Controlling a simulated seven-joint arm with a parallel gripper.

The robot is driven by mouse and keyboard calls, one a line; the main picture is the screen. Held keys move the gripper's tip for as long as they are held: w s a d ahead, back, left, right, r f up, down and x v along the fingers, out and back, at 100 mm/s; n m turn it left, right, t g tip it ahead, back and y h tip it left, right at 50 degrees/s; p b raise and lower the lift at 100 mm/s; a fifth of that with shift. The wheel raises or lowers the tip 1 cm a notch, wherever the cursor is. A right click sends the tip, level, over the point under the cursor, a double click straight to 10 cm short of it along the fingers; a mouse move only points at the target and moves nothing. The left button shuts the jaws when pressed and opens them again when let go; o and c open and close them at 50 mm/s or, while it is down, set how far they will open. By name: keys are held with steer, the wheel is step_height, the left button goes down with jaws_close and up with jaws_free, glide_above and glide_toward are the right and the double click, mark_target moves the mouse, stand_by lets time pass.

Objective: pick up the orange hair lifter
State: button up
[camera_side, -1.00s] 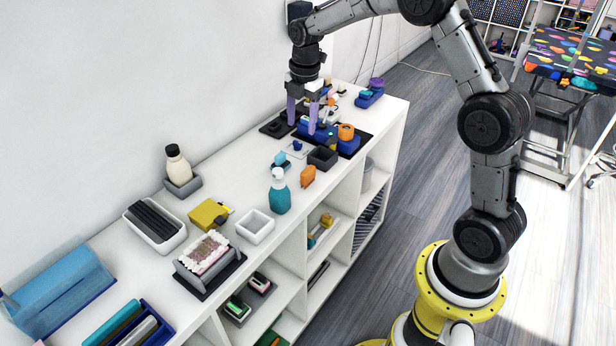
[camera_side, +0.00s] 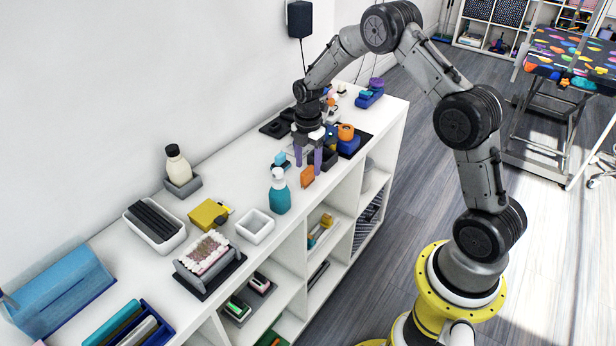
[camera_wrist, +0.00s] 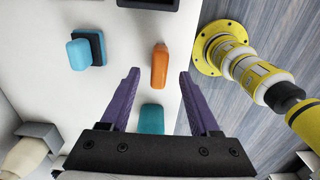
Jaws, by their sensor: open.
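The orange hair lifter (camera_side: 307,177) stands on the white shelf top near its front edge, behind and right of the teal spray bottle. In the wrist view the orange hair lifter (camera_wrist: 159,66) lies between the lines of my two fingers, just beyond their tips. My gripper (camera_side: 308,166) is open, with its purple fingers pointing down close to the lifter. In the wrist view my gripper (camera_wrist: 160,73) is empty, its fingers spread to either side of the lifter. I cannot tell the exact height of the fingertips.
A teal spray bottle (camera_side: 279,193) stands close by. A blue item in a dark holder (camera_wrist: 84,52) sits left of the lifter. A dark open box (camera_side: 325,158) is partly hidden behind my gripper. A white open tray (camera_side: 255,227) lies nearer. The shelf's front edge is close.

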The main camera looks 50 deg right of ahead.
mark_target(308, 170)
step_height(308, 170, down, 4)
steer(key=shift+d+f, duration=0.1)
steer(key=shift+c, duration=0.3)
jaws_close()
